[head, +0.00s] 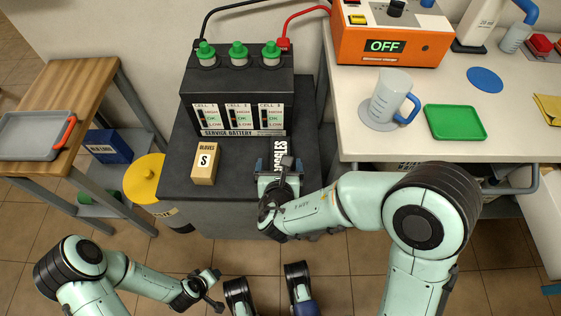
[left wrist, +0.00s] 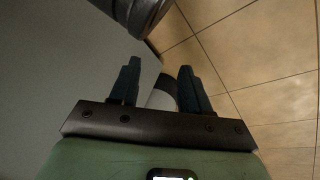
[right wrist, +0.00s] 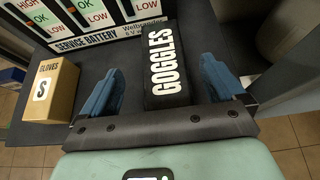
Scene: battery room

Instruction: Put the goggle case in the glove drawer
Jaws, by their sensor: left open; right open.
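The goggle case (right wrist: 165,68) is a black box with white GOGGLES lettering. It lies on the dark stand top in front of the service battery. In the head view the case (head: 280,148) is partly hidden by my right gripper (head: 278,166). In the right wrist view my right gripper (right wrist: 165,82) is open, with its blue fingers apart on either side of the near part of the case. My left gripper (head: 214,288) is low over the floor at lower left. In its wrist view the left gripper (left wrist: 160,85) is open and empty. I cannot make out the glove drawer.
A tan GLOVES S box (head: 206,163) stands left of the case on the stand (head: 235,190). The service battery (head: 238,95) stands behind. A yellow-lidded bin (head: 145,180) stands beside the stand.

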